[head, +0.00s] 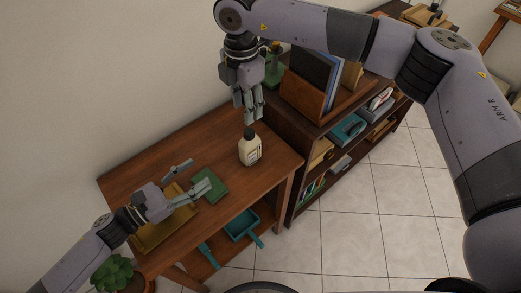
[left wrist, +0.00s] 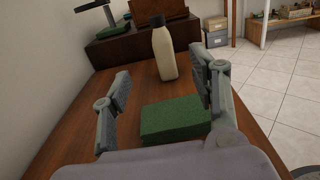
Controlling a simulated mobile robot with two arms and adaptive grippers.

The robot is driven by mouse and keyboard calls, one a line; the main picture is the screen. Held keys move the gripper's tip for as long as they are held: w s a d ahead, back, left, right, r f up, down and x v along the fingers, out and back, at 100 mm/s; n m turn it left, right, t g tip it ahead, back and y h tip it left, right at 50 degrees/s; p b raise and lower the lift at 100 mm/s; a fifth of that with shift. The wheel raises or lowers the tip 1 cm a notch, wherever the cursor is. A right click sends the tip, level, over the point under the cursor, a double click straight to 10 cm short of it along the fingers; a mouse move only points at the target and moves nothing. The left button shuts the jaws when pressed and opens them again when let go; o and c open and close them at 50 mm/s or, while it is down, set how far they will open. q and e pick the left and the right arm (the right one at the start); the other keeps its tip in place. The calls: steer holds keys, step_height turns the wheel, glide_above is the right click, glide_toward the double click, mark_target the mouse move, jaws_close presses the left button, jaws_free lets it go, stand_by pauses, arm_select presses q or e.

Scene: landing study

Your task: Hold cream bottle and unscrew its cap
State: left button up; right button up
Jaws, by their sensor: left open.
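The cream bottle (head: 250,151) stands upright on the wooden table, near its right end. Its dark cap (head: 249,132) is on top. In the left wrist view the bottle (left wrist: 164,55) stands ahead, beyond the fingers, with its dark cap (left wrist: 157,21) on. My left gripper (head: 193,177) is open and empty, low over the table, to the left of the bottle and apart from it. My right gripper (head: 250,117) points down just above the cap; I cannot tell how wide its fingers are. It does not show in the left wrist view.
A green block (head: 213,187) lies on the table (head: 128,182) between my left gripper and the bottle. A tan tray (head: 160,237) lies under my left arm. A plant (head: 112,272) is at the lower left. A bookshelf (head: 278,122) adjoins on the right.

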mark_target(250, 142)
arm_select(q)
steer(key=shift+d+f, duration=0.1)
steer(key=shift+f, duration=0.6)
steer(key=shift+w+d+b, duration=0.2)
steer(key=shift+b, duration=0.15)
steer(key=x, duration=1.7)
steer(key=shift+d, duration=0.15)
steer(key=shift+c, duration=0.4)
jaws_close()
